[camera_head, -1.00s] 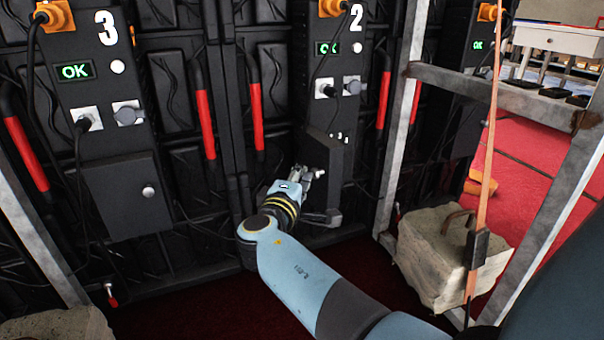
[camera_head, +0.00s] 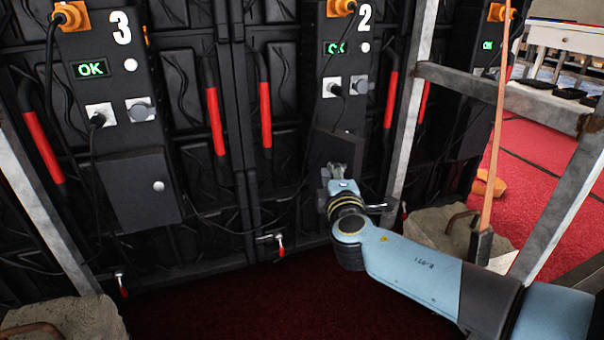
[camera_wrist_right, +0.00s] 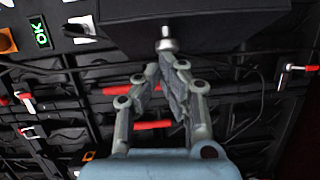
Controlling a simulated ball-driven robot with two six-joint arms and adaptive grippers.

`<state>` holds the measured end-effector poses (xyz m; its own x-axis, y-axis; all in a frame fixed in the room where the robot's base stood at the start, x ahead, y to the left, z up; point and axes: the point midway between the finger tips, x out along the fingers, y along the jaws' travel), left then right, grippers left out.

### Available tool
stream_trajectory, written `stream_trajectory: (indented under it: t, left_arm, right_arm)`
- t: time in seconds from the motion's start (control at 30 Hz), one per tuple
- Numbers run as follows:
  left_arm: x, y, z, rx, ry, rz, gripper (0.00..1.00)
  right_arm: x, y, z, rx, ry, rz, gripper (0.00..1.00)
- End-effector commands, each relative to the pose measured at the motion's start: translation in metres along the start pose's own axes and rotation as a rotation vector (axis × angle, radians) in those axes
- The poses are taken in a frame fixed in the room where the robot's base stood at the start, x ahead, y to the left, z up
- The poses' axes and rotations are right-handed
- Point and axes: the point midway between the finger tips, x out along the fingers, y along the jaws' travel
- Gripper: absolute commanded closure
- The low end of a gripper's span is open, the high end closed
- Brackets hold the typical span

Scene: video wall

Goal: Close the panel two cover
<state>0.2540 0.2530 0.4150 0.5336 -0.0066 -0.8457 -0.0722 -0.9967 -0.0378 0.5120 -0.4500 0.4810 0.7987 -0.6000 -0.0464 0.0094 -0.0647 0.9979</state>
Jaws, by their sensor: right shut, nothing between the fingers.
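Panel two (camera_head: 345,60) is a dark box with a white "2", a green OK display and an orange plug on top. Its dark cover (camera_head: 338,145) is at the lower part, partly hidden behind my right gripper (camera_head: 343,168). In the right wrist view the cover (camera_wrist_right: 225,14) fills the top, with its silver knob (camera_wrist_right: 166,42) just beyond my fingers. The right gripper (camera_wrist_right: 168,62) is shut and empty, tips close to the knob; contact is unclear. Whether the cover sits flush cannot be told. My left gripper is not in view.
Panel three (camera_head: 95,70), with its cover (camera_head: 140,190) shut, stands at left. Red handles (camera_head: 265,115) line the wall. Red floor (camera_head: 240,305) lies in front.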

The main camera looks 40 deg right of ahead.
Motion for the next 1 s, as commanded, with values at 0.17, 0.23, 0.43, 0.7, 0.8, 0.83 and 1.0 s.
stream_trajectory:
  t: [0.17,0.23,0.43,0.7,0.8,0.83,1.0]
  left_arm:
    - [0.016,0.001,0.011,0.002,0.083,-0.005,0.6]
    - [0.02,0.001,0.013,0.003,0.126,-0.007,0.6]
    - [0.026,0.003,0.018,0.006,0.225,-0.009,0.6]
    - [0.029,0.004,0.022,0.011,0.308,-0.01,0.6]
    - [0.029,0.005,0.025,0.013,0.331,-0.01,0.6]
    - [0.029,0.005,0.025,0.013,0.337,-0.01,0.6]
    - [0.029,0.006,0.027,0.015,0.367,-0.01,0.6]
  right_arm:
    - [0.004,-0.003,0.035,-0.023,0.16,-0.01,1.0]
    - [0.007,-0.002,0.044,-0.014,0.161,-0.01,1.0]
    - [0.019,0.001,0.072,-0.014,0.156,-0.009,1.0]
    - [0.043,0.005,0.103,-0.012,0.154,-0.007,1.0]
    - [0.052,0.006,0.112,-0.012,0.153,-0.006,1.0]
    - [0.055,0.006,0.114,-0.01,0.153,-0.007,1.0]
    - [0.066,0.007,0.123,-0.009,0.152,-0.007,1.0]
